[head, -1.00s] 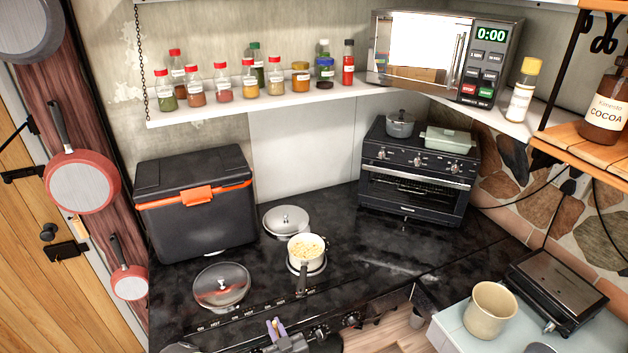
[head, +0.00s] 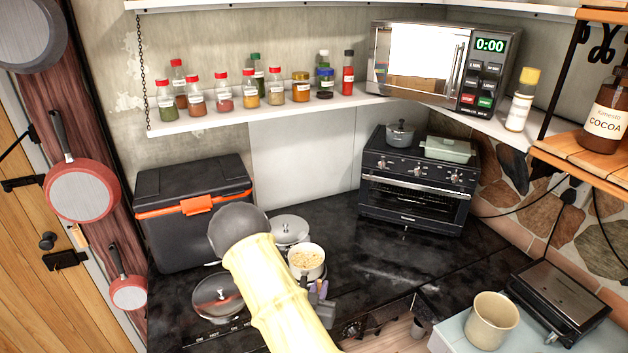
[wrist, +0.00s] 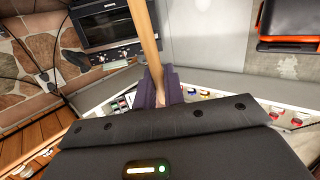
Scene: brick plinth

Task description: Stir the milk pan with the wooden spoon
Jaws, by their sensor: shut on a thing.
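The milk pan (head: 317,271) is cream-white with pale yellowish, lumpy contents, and sits on the dark stovetop in the head view. My gripper (head: 318,291) shows just in front of the pan, with purple fingertips, partly hidden by my yellow arm. In the wrist view my gripper (wrist: 157,90) is shut on the handle of the wooden spoon (wrist: 146,38). The spoon runs away out of the top of that view, so its far end is hidden. I cannot make the spoon out in the head view, nor tell whether it touches the pan.
A silver lid (head: 291,226) lies behind the pan and a glass lid (head: 212,300) to its left, partly behind my arm. A black cooler (head: 190,225) and a toaster oven (head: 415,190) stand behind. The counter right of the pan is clear.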

